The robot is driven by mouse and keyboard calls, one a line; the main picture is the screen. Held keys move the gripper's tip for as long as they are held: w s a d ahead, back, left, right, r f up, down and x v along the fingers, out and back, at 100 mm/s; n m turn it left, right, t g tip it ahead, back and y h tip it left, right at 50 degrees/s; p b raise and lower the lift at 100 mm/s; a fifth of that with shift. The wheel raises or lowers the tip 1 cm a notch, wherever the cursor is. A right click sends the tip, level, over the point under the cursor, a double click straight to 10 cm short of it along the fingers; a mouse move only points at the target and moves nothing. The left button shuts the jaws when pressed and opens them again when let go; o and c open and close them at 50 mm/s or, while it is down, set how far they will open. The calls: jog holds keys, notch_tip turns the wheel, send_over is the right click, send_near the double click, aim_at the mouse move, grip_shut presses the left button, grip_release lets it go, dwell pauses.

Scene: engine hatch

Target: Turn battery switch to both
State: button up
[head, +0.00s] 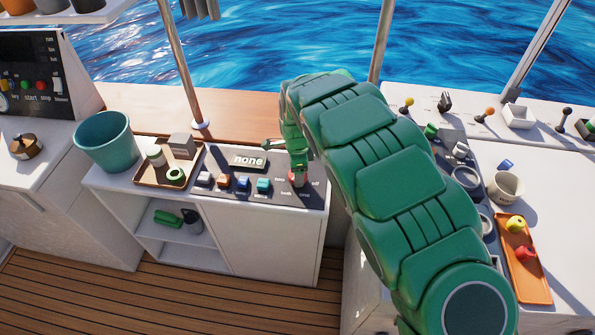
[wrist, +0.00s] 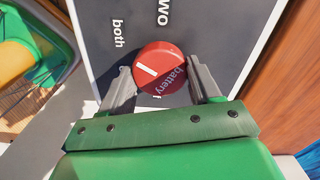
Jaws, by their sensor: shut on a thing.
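The battery switch (wrist: 159,68) is a round red knob with a white pointer mark and the word "battery" on it, set in a dark panel. In the wrist view the words "both" and "two" show on the panel beyond it. The white mark lies on the side of the knob toward "both"; I cannot tell whether it lines up exactly. My gripper (wrist: 164,84) is shut on the knob, one finger on each side. In the head view the knob (head: 297,178) shows small under my gripper (head: 296,168). One label near the fingers is mostly hidden.
A brown tray (head: 141,182) with small parts and a teal bucket (head: 105,142) stand left. A mug (head: 505,187) and an orange tray (head: 531,283) stand right, beyond my arm.

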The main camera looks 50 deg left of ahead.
jog(key=o, duration=1.1)
jog(key=shift+c, duration=0.2)
jog(key=shift+r, duration=0.15)
notch_tip(320, 180, up, 8)
jog(key=shift+f, duration=0.2)
